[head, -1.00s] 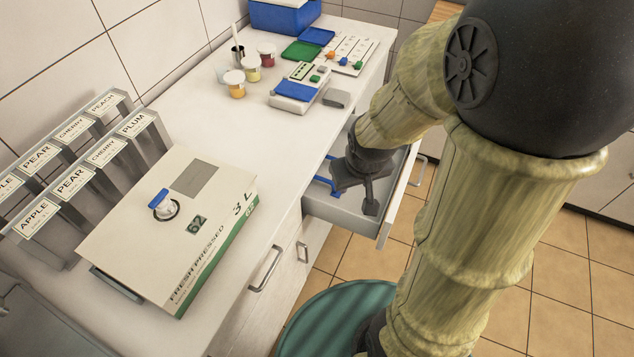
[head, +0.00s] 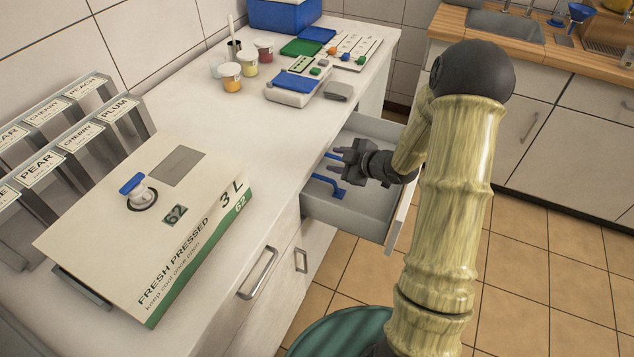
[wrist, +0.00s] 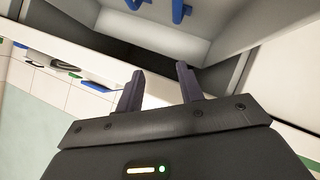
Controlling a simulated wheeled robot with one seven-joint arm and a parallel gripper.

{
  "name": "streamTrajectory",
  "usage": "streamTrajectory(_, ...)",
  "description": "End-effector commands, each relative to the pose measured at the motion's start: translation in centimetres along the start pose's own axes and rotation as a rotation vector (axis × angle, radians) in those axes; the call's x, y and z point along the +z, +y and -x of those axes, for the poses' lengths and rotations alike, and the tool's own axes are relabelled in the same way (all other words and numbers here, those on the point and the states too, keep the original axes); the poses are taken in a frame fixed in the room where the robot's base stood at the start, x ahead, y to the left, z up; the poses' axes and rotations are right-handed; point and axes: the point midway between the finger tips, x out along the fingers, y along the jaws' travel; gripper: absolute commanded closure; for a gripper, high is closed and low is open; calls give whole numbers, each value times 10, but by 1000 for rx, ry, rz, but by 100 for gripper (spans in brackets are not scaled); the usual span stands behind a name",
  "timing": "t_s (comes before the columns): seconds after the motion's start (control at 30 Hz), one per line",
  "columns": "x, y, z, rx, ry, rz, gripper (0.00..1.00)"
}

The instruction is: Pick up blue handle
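The blue handle (head: 327,184) lies in the open drawer (head: 313,206). It shows as blue parts on either side of my gripper in the head view, and I cannot tell whether they are one piece. In the wrist view two blue ends (wrist: 177,11) show at the top edge, beyond the fingertips. My gripper (head: 337,159) is over the drawer with its fingers pointing left. In the wrist view my gripper (wrist: 160,82) has its two fingers apart with nothing between them. It hides part of the handle in the head view.
A juice box (head: 205,235) with a blue-topped tap lies on the white counter (head: 205,125) at left, next to labelled holders (head: 70,135). Several small jars (head: 232,78) and a blue-topped device (head: 296,87) stand farther back. The drawer front (head: 400,212) is close under my arm.

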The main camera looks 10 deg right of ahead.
Motion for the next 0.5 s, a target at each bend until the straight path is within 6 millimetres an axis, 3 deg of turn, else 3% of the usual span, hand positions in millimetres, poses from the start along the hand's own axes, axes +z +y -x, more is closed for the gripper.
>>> streamTrajectory(0.17, 6, -4, -4, -2, -2, -4, 62)
streamTrajectory(0.5, 44, -34, -32, -2, -3, -6, 62)
